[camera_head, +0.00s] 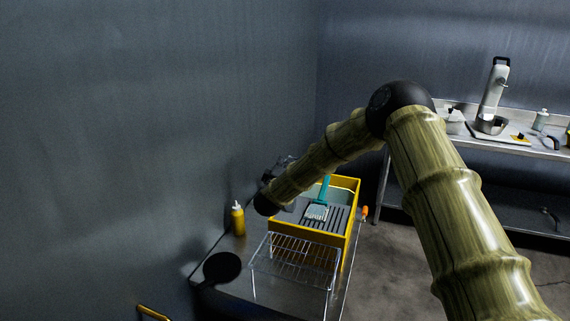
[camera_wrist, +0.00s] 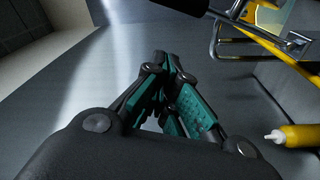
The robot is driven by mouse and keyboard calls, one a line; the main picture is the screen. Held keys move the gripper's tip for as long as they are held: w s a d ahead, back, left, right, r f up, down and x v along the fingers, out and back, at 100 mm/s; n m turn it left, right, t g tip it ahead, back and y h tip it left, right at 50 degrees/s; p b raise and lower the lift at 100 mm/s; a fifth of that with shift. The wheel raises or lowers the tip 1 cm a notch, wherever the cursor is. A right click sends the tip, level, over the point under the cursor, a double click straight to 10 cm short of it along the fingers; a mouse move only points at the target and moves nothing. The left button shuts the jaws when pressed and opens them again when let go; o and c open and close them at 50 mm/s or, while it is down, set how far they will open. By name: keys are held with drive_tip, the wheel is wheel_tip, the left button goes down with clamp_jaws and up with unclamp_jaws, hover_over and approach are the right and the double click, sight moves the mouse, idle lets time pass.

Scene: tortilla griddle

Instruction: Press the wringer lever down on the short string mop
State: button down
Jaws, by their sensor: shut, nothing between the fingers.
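A yellow mop bucket (camera_head: 347,241) stands on the metal table in the head view, with a slotted grey wringer in it. The short string mop (camera_head: 317,211) lies on the slots, its pale strings toward me and its teal handle pointing back. A black grip on a metal rod (camera_wrist: 185,4), possibly the wringer lever, crosses the top of the wrist view beside the bucket's yellow edge (camera_wrist: 276,48). My gripper (camera_wrist: 168,62) is shut and empty, apart from that grip. In the head view my gripper (camera_head: 279,167) is at the bucket's left, partly hidden by my arm.
A yellow squeeze bottle (camera_head: 238,219) stands left of the bucket; it also shows in the wrist view (camera_wrist: 297,135). A wire rack (camera_head: 293,262) and a round black pan (camera_head: 222,267) are nearer. Walls close off the left and back. A metal counter (camera_head: 460,128) stands at right.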

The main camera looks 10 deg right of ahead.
drive_tip(key=w+d+f+p, duration=0.1)
drive_tip(key=w+d+p, duration=0.3)
drive_tip(key=w+d, duration=0.1)
drive_tip(key=shift+w+d, duration=0.2)
drive_tip(key=shift+d, duration=0.65)
drive_tip(key=shift+s, duration=0.15)
